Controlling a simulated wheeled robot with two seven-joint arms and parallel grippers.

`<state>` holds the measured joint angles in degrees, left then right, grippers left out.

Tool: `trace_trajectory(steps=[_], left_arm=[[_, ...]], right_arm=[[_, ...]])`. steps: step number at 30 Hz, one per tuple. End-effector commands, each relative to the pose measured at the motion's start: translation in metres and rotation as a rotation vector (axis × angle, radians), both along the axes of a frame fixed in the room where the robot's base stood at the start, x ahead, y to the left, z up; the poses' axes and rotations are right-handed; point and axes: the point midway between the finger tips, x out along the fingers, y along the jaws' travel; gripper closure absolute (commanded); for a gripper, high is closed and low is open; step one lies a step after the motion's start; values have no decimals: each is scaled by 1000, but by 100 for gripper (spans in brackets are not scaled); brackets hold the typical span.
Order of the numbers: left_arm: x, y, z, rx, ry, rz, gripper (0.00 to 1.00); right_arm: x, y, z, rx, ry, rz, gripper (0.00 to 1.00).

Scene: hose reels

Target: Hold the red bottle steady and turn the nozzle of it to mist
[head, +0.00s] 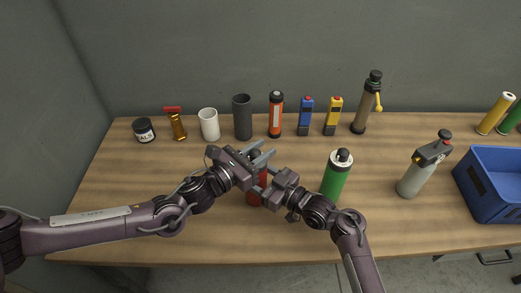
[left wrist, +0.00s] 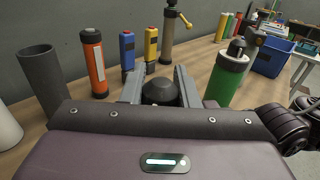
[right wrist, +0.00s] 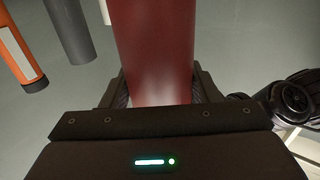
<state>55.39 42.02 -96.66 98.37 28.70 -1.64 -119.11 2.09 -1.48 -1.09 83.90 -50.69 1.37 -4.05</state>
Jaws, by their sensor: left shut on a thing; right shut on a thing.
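The red bottle (head: 254,198) stands on the table at the middle, partly hidden behind my two grippers. Its red body fills the middle of the right wrist view (right wrist: 155,50). My right gripper (head: 264,186) is shut on the body, one finger on each side. My left gripper (head: 260,155) is above it at the top of the bottle, shut on the dark nozzle (left wrist: 160,92), which shows between its fingers in the left wrist view. No setting mark on the nozzle can be read.
A green bottle (head: 334,178) stands close to the right of my right gripper. A grey spray bottle (head: 412,178) and a blue crate (head: 486,205) are farther right. Several containers, including an orange tube (head: 275,125), line the back. The table's left front is clear except for my left arm.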

Motion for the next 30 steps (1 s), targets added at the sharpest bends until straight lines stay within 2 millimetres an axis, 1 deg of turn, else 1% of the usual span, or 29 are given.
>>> trace_trajectory(steps=[5, 11, 30], left_arm=[[1, 1, -1, -2, -1, 62, 95], [2, 1, -1, -4, 3, 198, 95], [7, 11, -1, -4, 5, 779, 95]], right_arm=[[0, 0, 0, 1, 1, -1, 76], [0, 0, 0, 1, 1, 0, 76], [-1, 0, 0, 1, 1, 2, 76]])
